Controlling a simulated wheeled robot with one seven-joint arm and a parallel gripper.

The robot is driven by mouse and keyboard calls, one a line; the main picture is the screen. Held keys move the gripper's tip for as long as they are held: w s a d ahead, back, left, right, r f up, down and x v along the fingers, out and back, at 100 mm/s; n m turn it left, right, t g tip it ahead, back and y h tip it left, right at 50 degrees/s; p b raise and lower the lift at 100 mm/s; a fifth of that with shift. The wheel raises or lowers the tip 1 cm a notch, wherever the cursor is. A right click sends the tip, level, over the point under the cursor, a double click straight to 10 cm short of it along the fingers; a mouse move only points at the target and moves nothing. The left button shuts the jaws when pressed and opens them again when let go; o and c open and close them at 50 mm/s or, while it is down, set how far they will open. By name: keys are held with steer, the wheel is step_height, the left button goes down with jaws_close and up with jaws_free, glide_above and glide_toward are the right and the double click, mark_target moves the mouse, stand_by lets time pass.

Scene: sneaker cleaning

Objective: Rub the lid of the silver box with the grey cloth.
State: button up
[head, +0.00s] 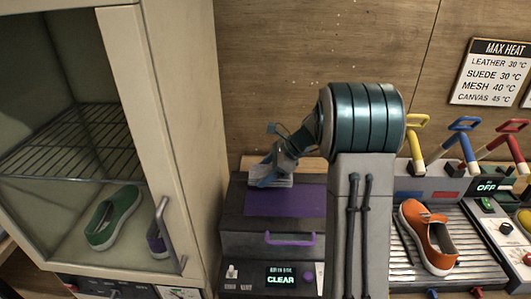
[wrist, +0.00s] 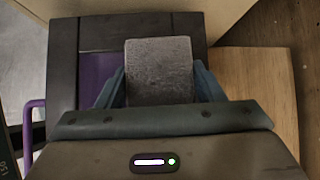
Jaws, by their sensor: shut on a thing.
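The box (head: 232,215) stands below my arm in the head view. It looks dark grey, with a purple panel on its lid (head: 290,203) and a purple handle in front. The lid also shows in the wrist view (wrist: 62,70). My gripper (head: 270,178) is over the back part of the lid. In the wrist view its two blue fingers are shut on the grey cloth (wrist: 160,72), which looks like a flat pad. The cloth is at the lid's surface; I cannot tell whether it touches. My arm hides the box's right side.
A cabinet (head: 150,110) with a green shoe (head: 113,218) stands close on the left. On the right an orange shoe (head: 428,238) lies on a ribbed tray, with coloured levers (head: 462,140) behind it. A wooden wall is behind the box.

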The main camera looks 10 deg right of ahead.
steer(key=shift+a+r+p, duration=0.15)
steer(key=shift+r+p, duration=0.15)
steer(key=shift+r, duration=0.25)
steer(key=shift+a+r+p, duration=0.15)
steer(key=shift+r+p, duration=0.15)
steer(key=shift+r, duration=0.2)
steer(key=shift+r+p, duration=1.1)
steer(key=shift+r, duration=0.25)
